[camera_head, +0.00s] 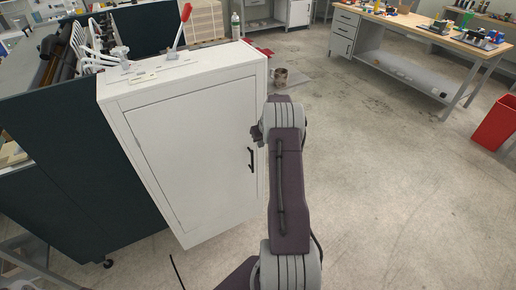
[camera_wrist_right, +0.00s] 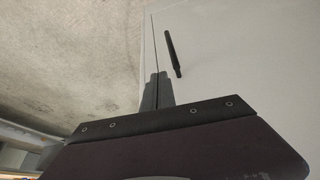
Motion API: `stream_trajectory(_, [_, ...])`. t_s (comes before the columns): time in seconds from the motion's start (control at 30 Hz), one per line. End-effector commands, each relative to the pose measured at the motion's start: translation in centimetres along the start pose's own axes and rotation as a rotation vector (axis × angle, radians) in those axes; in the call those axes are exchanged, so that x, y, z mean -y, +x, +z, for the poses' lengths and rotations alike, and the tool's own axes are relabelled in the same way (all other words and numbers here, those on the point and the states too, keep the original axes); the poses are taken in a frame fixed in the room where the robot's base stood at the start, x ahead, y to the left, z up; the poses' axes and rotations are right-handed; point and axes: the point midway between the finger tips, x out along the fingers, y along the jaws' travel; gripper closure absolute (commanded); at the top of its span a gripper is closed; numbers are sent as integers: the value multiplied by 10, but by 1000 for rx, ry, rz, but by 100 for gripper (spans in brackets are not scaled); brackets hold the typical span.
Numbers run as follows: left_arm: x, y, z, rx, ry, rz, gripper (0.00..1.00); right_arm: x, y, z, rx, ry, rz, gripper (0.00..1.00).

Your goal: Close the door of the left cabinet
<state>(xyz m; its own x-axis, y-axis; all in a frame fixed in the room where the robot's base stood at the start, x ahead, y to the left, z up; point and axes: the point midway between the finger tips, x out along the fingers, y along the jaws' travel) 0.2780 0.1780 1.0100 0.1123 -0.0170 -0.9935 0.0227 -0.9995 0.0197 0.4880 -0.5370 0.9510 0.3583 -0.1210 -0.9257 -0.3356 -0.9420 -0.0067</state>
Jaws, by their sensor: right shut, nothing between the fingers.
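The white left cabinet (camera_head: 118,101) stands left of centre in the head view. Its door (camera_head: 195,150) looks flush or nearly flush with the front, with only a thin seam around it. The black bar handle (camera_head: 251,160) is near the door's right edge; it also shows in the right wrist view (camera_wrist_right: 173,52). My right gripper (camera_head: 257,133) is shut and empty at the door's right edge, just above the handle. In the right wrist view its fingertips (camera_wrist_right: 157,76) lie over the seam line beside the handle. Whether they touch the door is unclear. My left gripper is not in view.
A red-handled lever (camera_head: 181,27) stands on the cabinet top. Dark panels (camera_head: 75,150) flank the cabinet on the left. A workbench (camera_head: 400,55) and a red bin (camera_head: 495,122) stand at the right.

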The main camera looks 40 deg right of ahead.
Motion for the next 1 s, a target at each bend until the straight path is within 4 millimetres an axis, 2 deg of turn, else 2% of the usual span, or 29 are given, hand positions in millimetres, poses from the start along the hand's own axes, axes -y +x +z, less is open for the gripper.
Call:
stream_trajectory(0.3, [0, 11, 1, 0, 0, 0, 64, -2, -60, 2, 2, 0, 0, 100])
stream_trajectory(0.4, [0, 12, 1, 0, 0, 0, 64, -3, -73, 2, 3, -1, -1, 100])
stream_trajectory(0.53, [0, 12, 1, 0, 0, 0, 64, -2, -79, 3, 6, 0, -2, 100])
stream_trajectory(0.87, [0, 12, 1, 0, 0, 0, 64, -2, -80, 3, 7, -1, -2, 100])
stream_trajectory(0.93, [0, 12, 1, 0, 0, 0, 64, 5, -79, 0, 7, -14, -7, 100])
stream_trajectory(1.0, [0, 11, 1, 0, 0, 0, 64, 28, -85, -14, -13, -62, -18, 100])
